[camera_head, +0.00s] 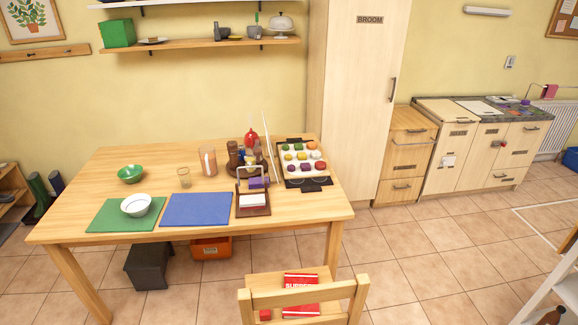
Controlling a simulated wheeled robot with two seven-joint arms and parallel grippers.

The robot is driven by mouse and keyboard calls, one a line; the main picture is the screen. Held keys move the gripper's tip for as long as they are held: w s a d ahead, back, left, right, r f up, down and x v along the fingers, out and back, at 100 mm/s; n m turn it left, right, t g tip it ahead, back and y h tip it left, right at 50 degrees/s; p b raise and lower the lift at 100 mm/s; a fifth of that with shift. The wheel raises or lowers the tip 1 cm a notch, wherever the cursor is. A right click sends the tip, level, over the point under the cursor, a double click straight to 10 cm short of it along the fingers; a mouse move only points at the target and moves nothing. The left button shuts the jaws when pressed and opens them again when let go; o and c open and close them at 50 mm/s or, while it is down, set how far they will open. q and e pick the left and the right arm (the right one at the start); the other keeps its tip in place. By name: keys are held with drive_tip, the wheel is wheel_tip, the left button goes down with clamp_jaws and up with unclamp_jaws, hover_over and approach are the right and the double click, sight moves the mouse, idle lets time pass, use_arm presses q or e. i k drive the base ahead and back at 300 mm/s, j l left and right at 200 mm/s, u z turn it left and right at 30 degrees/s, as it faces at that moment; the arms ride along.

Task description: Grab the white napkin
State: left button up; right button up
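A small stack of white, napkin-like sheets (252,201) lies in a wooden holder (254,212) near the front edge of the wooden table, right of the blue mat. It is too small to tell single napkins apart. Purple items (257,183) are just behind the white stack. Neither of my grippers is in view.
On the table (110,165) are a blue mat (195,209), a white bowl (135,206) on a green mat (105,216), a green bowl (130,174), glasses, bottles and a tray of colourful items (302,155). A chair (300,298) stands in front. Open tiled floor is at the right.

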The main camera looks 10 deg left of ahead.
sight(252, 200)
drive_tip(key=i+l+z, duration=0.3)
drive_tip(key=l+z, duration=0.2)
drive_tip(key=i+l+z, duration=0.65)
drive_tip(key=z, duration=0.3)
drive_tip(key=i+l+u, duration=0.15)
drive_tip(key=i, duration=0.3)
drive_tip(key=i+u, duration=0.15)
drive_tip(key=i, duration=0.25)
drive_tip(key=i+j+u, duration=0.1)
drive_tip(key=u, duration=0.35)
drive_tip(key=i+u, duration=0.3)
drive_tip(key=u, duration=0.15)
drive_tip(key=i+l+u, duration=0.15)
drive_tip(key=u, duration=0.3)
drive_tip(key=i+l+u, duration=0.15)
drive_tip(key=u, duration=0.3)
drive_tip(key=i+u, duration=0.4)
drive_tip(key=i+l+u, duration=0.15)
drive_tip(key=u, duration=0.3)
drive_tip(key=i+l+u, duration=0.25)
drive_tip(key=u, duration=0.15)
drive_tip(key=i+l+u, duration=0.2)
drive_tip(key=u, duration=0.2)
drive_tip(key=i+l+u, duration=0.15)
drive_tip(key=l+u, duration=0.3)
drive_tip(key=i+l+u, duration=0.15)
drive_tip(key=l, duration=0.2)
drive_tip(key=l+u, duration=0.2)
drive_tip(key=i+l+u, duration=0.15)
drive_tip(key=l, duration=0.3)
